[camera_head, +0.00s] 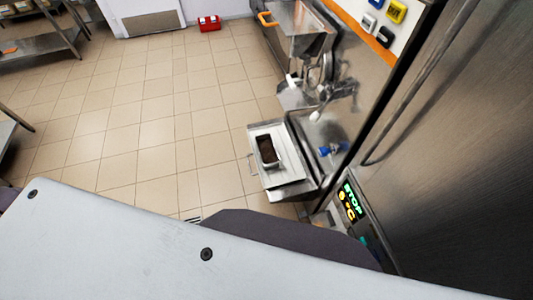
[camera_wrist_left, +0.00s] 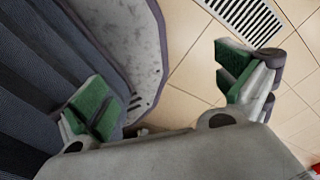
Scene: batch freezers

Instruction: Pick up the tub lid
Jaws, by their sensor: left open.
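My left gripper (camera_wrist_left: 165,85) shows in the left wrist view, with its two green-padded fingers spread wide and nothing between them. Tiled floor and part of a dark ribbed surface lie beyond it. The left gripper is not in the head view, and my right gripper is in neither view. I cannot make out a tub lid in either view. In the head view a small rectangular tub (camera_head: 268,151) with dark contents and an uncovered top stands on a metal tray in front of the machine.
The metal tray (camera_head: 292,172) juts out from the steel batch freezer (camera_head: 330,130). A tall steel cabinet (camera_head: 450,150) fills the right. A red case (camera_head: 209,23) lies on the floor at the back. Steel shelving (camera_head: 40,45) stands at left. The tiled floor between is clear.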

